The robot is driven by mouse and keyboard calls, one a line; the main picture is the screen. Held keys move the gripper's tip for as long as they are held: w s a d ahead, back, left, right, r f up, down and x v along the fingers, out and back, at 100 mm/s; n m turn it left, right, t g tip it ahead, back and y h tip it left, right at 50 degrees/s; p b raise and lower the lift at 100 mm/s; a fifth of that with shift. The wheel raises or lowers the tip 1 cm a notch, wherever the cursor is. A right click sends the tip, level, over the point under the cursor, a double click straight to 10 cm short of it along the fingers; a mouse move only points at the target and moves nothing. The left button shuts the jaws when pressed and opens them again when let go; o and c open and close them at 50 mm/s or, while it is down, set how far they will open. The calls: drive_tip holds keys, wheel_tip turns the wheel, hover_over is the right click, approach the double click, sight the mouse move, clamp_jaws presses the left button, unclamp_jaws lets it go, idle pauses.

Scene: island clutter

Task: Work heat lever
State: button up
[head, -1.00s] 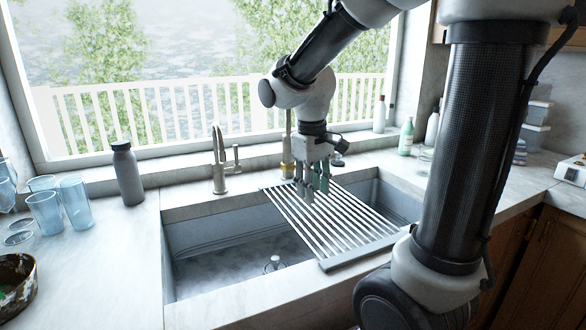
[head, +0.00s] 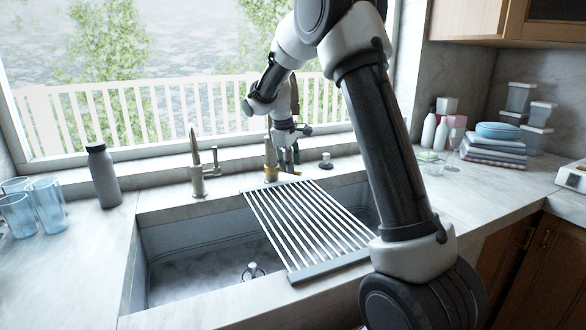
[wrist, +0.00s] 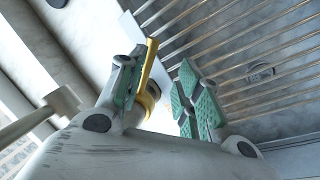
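The tap (head: 196,165) stands behind the sink, with a short upright lever (head: 215,158) on its right side. No part is clearly marked as a heat lever. My gripper (head: 284,160) points down behind the drying rack, to the right of the tap, beside a brass-coloured fitting (head: 270,162). In the wrist view, my gripper (wrist: 160,85) has its green-padded fingers apart. A yellow piece (wrist: 147,82) lies close along the left finger; I cannot tell whether it touches. A grey rod with a thick end (wrist: 62,101) shows left of the fingers; I cannot tell what it belongs to.
The slatted rack (head: 320,272) covers the sink's right part; the sink (head: 200,270) is open at left. A dark bottle (head: 104,178) and blue glasses (head: 50,203) stand left. A small dark-topped stopper (head: 325,160), white bottles (head: 428,131) and stacked dishes (head: 497,145) are right.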

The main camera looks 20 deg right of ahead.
drive_tip(key=shift+w+d, duration=0.6)
drive_tip(key=shift+d, duration=0.2)
drive_tip(key=shift+x, duration=1.1)
drive_tip(key=shift+f, duration=0.4)
drive_tip(key=shift+c, duration=0.4)
clamp_jaws()
drive_tip(key=shift+a, duration=0.1)
